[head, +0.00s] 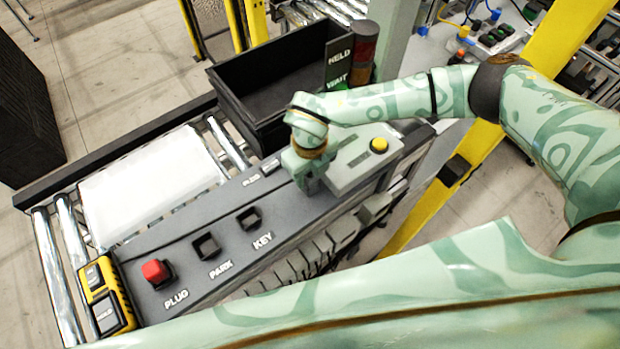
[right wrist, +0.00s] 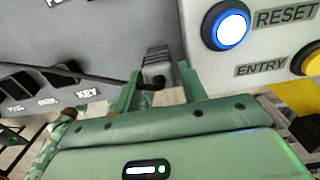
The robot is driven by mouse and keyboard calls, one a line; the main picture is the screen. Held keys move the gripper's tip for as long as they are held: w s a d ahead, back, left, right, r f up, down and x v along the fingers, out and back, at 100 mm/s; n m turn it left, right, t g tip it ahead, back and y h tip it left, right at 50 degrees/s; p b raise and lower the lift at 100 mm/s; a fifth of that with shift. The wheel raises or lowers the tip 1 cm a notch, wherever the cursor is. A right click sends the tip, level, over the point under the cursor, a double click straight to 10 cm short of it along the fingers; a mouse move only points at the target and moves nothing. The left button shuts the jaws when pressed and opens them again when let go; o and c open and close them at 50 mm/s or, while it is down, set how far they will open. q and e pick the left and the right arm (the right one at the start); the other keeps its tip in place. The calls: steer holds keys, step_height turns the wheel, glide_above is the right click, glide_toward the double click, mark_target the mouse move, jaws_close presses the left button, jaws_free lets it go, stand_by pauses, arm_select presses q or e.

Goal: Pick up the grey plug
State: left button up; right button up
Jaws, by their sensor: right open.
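The grey plug (right wrist: 156,66) shows in the right wrist view as a small ribbed grey block with a black cable running off to the left. My right gripper (right wrist: 160,76) is open, with one finger on each side of the plug; I cannot tell whether either finger touches it. In the head view my right gripper (head: 308,176) is over the far end of the grey panel (head: 200,215), beside the box with the yellow button, and the plug is not visible there. My left gripper is not in view.
A white box with a lit blue RESET button (right wrist: 227,25) stands close right of the gripper. A red block (head: 156,271) is by the PLUG label; the PARK (head: 206,246) and KEY (head: 249,218) sockets are dark. A black bin (head: 270,85) stands behind.

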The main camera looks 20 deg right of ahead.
steer(key=shift+f, duration=0.5)
steer(key=c, duration=0.8)
steer(key=shift+o, duration=0.2)
steer(key=shift+r, duration=0.1)
